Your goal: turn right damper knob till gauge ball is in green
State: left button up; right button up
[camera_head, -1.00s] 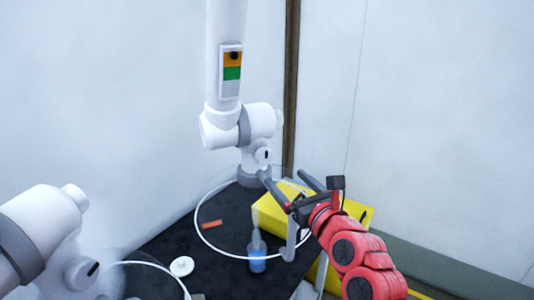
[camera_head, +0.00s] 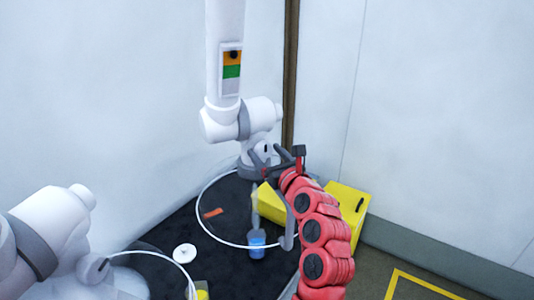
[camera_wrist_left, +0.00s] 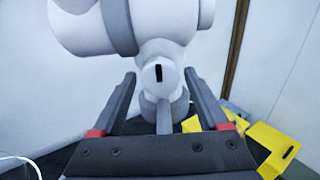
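The right damper is a white jointed fitting (camera_head: 240,120) at the back centre. Its small knob (camera_wrist_left: 158,78), with a black slot, faces me in the wrist view. Above it, the gauge (camera_head: 231,88) has orange, green and grey bands. Its black ball (camera_head: 233,55) sits in the orange band, above the green. My left gripper (camera_head: 266,152), on the red arm, is open at the knob. In the wrist view, the left gripper's fingers (camera_wrist_left: 160,74) stand apart on both sides of the knob. I cannot tell whether they touch it. My right gripper is out of view.
A second white fitting (camera_head: 50,225) stands at left. A blue bottle (camera_head: 257,246), a white disc (camera_head: 184,253) and an orange strip (camera_head: 213,212) are there. A yellow box (camera_head: 348,205) stands right.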

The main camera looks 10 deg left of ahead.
pick_arm(q)
jog(key=c, duration=1.1)
jog(key=m+p, duration=0.1)
jog(key=m, duration=0.2)
jog(key=shift+r, duration=0.1)
jog(key=shift+m, duration=0.9)
jog(key=o, duration=1.4)
